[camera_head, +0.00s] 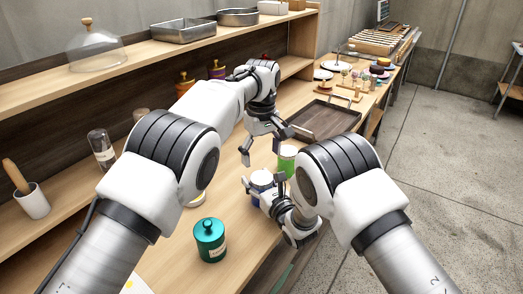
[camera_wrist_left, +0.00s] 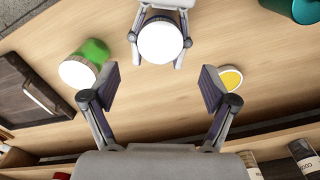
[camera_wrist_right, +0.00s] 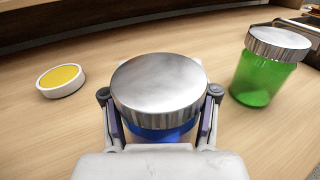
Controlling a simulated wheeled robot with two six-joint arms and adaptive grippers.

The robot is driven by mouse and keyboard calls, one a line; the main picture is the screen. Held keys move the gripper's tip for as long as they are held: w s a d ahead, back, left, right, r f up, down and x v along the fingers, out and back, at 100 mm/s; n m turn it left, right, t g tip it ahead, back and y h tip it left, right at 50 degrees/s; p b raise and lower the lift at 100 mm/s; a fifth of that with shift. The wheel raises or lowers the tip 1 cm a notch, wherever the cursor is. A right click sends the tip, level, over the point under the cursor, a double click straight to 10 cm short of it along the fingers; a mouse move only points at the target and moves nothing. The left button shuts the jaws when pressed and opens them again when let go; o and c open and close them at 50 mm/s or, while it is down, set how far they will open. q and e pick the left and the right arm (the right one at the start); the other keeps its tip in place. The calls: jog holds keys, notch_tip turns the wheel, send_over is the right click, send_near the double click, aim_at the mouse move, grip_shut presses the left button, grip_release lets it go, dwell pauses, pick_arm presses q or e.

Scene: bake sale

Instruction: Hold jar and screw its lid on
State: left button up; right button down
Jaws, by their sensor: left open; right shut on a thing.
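A blue jar (camera_wrist_right: 160,134) stands on the table with a wide silver lid (camera_wrist_right: 158,88) resting on its top. I cannot tell how tightly the lid sits. My right gripper (camera_head: 265,188) is shut on the blue jar, one finger on each side below the lid. My left gripper (camera_head: 263,152) is open and empty, pointing down above the table. In the left wrist view, the lid (camera_wrist_left: 160,42) looks bright white and lies ahead of the open left fingers (camera_wrist_left: 160,88), not between them.
A green jar (camera_wrist_right: 257,82) with a silver lid stands close to the blue jar. A white-rimmed yellow disc (camera_wrist_right: 61,80) lies on the table. A teal lidded jar (camera_head: 210,241) stands nearer in the head view. A dark tray (camera_head: 325,120) lies farther back.

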aim_at(262, 177)
pick_arm(q)
notch_tip(262, 177, down, 7)
dwell(0.3)
jog(key=c, duration=1.2)
jog(key=m, duration=1)
